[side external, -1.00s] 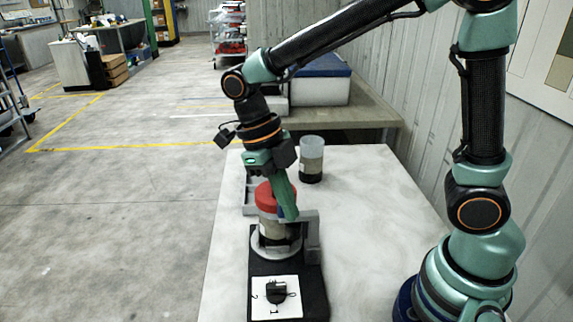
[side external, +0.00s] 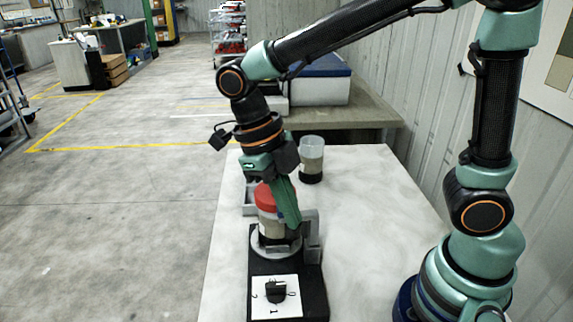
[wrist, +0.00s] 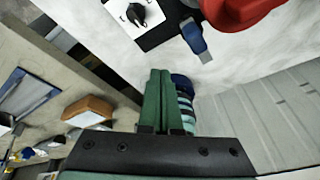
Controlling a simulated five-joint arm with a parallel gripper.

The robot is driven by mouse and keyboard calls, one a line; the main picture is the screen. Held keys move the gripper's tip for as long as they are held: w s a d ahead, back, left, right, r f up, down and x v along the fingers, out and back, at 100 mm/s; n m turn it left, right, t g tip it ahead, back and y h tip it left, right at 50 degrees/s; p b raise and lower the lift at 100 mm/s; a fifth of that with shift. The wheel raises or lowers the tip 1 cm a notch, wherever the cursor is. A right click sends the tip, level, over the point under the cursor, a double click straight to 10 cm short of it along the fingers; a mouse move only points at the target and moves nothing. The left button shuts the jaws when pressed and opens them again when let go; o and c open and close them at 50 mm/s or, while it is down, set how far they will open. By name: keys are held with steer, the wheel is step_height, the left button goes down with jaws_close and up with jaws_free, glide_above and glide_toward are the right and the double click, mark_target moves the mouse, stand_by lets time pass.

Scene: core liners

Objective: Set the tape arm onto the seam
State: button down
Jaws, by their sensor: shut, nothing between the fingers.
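The core liner (side external: 268,228) stands upright with a red cap (side external: 265,197) on a round pale turntable (side external: 262,250). The cap also shows at the top of the wrist view (wrist: 238,8). The tape arm (wrist: 194,38) shows blue in the wrist view, beside the cap; in the side view only a small blue bit (side external: 281,217) shows by my fingers. A grey post (side external: 311,235) stands right of the liner. My gripper (side external: 293,226) is shut and empty, its green fingers pointing down between liner and post. They hide part of the liner; the seam cannot be made out.
A black base (side external: 313,292) carries a white dial plate (side external: 262,311) with a black knob (side external: 275,291) in front of the liner. A clear jar with dark contents (side external: 311,165) stands behind. The right side of the pale table (side external: 365,215) is clear.

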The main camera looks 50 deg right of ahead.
step_height(320, 180, up, 8)
steer(key=w+d, duration=0.1)
steer(key=w, duration=0.1)
steer(key=shift+d, duration=0.4)
steer(key=d+f+n+t, duration=0.1)
steer(key=d+n+t, duration=0.3)
steer(key=n, duration=1.3)
steer(key=d+f+n+t+y, duration=0.1)
steer(key=d+n+t, duration=0.4)
steer(key=n, duration=1.2)
steer(key=shift+w+d+y, duration=0.2)
steer(key=shift+d+y, duration=0.1)
steer(key=shift+d, duration=0.5)
